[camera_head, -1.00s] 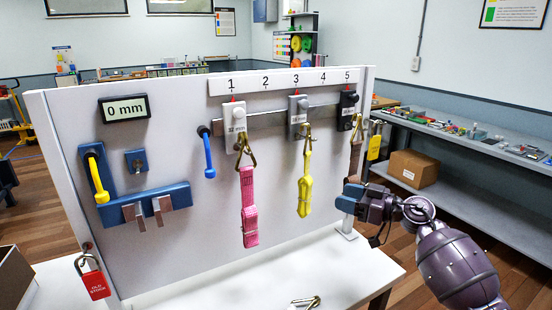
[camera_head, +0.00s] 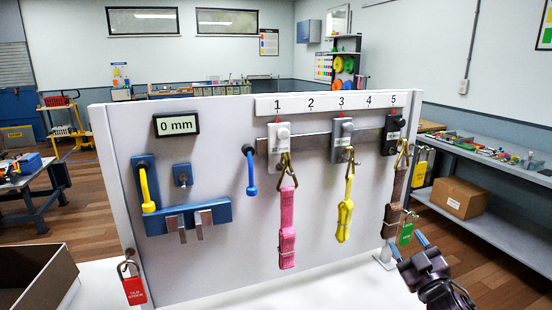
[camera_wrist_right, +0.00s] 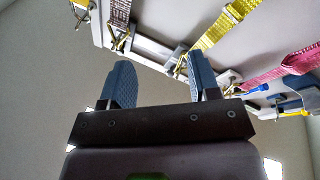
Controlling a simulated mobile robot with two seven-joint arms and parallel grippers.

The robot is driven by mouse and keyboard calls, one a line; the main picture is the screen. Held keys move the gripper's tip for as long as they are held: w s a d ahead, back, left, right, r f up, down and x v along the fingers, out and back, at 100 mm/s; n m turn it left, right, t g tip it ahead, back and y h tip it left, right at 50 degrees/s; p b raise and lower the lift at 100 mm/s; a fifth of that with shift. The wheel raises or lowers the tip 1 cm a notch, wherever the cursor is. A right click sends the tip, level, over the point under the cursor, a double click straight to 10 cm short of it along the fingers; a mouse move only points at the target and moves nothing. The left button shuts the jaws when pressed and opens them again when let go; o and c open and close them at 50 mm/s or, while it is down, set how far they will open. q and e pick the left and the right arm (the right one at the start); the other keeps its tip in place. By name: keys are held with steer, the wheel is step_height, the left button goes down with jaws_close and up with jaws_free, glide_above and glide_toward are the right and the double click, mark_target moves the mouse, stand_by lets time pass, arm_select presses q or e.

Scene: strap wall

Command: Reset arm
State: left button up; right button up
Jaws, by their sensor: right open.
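My right gripper (camera_head: 407,243) is at the right end of the white strap wall, below the brown strap. It is open, and its two blue-grey fingers stand apart with nothing between them in the right wrist view (camera_wrist_right: 158,68). A pink strap (camera_head: 287,225) hangs at number 1 and a yellow strap (camera_head: 345,205) at number 3. My left gripper is not in view.
The white panel (camera_head: 215,265) carries a "0 mm" display (camera_head: 176,124), a yellow handle (camera_head: 147,190) and a blue handle (camera_head: 251,175). A red padlock tag (camera_head: 134,290) hangs at its left edge. An open box (camera_head: 40,285) is front left. A bench (camera_head: 500,200) stands right.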

steer(key=s+a+f+m+g+h, duration=0.1)
steer(key=s+f+m+g, duration=0.2)
steer(key=s+f, duration=1)
steer(key=s+a+f+m+g+h, duration=0.2)
steer(key=s+f+g, duration=0.3)
steer(key=s+f, duration=0.9)
steer(key=shift+s+f+m+g, duration=0.15)
steer(key=shift+s+m+g, duration=0.25)
steer(key=shift+s+m, duration=0.7)
steer(key=shift+s, duration=0.2)
